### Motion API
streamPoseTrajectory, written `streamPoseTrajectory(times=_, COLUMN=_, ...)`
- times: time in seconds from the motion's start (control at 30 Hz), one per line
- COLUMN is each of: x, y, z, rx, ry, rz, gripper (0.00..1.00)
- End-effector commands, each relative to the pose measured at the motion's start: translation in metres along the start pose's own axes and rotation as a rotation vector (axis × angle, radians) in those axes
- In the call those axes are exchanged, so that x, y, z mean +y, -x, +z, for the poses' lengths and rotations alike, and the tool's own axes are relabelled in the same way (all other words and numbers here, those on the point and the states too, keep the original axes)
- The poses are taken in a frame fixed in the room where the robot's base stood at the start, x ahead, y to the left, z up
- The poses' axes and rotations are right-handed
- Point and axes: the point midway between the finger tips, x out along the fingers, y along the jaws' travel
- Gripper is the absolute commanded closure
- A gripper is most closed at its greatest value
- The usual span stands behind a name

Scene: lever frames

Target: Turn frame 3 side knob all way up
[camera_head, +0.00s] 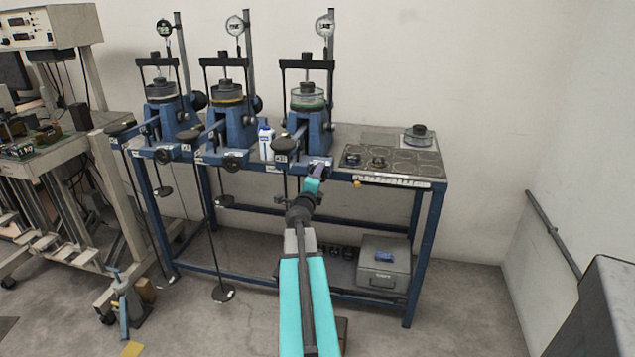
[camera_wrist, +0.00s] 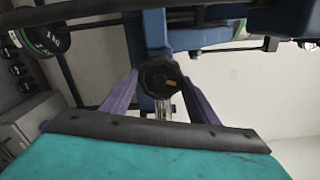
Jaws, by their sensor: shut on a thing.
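Frame 3 (camera_head: 318,128) is the rightmost of the blue lever frames on the bench in the head view. My gripper (camera_head: 316,170) is at its lower front, by the bench edge, and hides the knob there. In the wrist view, the dark, many-sided knob (camera_wrist: 160,77) with a small yellowish mark sits between the two purple fingers of my gripper (camera_wrist: 160,82). The fingers are shut on the knob, one at each side. A blue frame part shows behind the knob. How far the knob has been turned cannot be told.
Two similar lever frames, the middle one (camera_head: 232,128) and the left one (camera_head: 170,120), stand to the left. A white-and-blue bottle (camera_head: 266,141) stands beside frame 3. A tray with round recesses (camera_head: 420,172) lies to the right. Hanging rods and weights (camera_head: 223,293) are below left.

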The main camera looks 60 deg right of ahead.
Motion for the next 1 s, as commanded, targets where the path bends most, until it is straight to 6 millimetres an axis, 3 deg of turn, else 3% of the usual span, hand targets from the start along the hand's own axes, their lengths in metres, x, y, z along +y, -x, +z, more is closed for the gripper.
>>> streamPoseTrajectory(times=1.0, x=0.0042, y=0.0004, z=-0.0005, rx=0.001, ry=-0.919, rz=0.000, gripper=0.68)
